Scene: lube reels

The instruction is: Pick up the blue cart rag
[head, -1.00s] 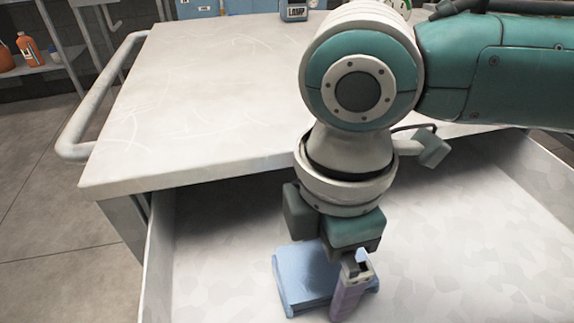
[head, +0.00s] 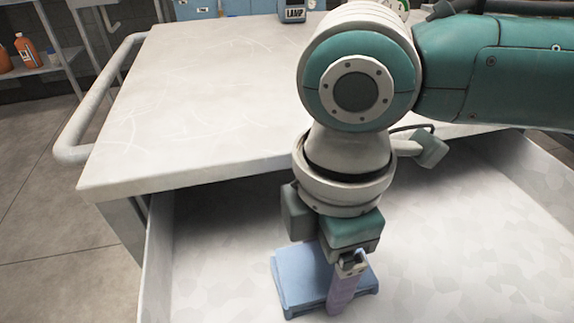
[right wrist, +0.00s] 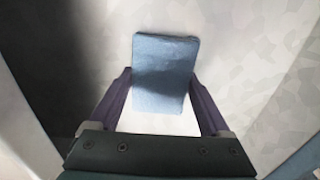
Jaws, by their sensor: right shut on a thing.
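The blue cart rag (head: 302,279) is a folded, flat light-blue cloth inside the open drawer. In the right wrist view the rag (right wrist: 166,72) lies between the two purple fingers. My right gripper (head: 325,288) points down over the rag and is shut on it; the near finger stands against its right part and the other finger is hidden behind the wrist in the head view. The fingers of my right gripper (right wrist: 160,92) also show in the right wrist view, one on each side of the rag. My left gripper is out of view.
The pale drawer (head: 215,260) has bare floor around the rag and raised side walls. The cart top (head: 200,110) overhangs its back and is clear in front. The cart handle (head: 85,120) is at left.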

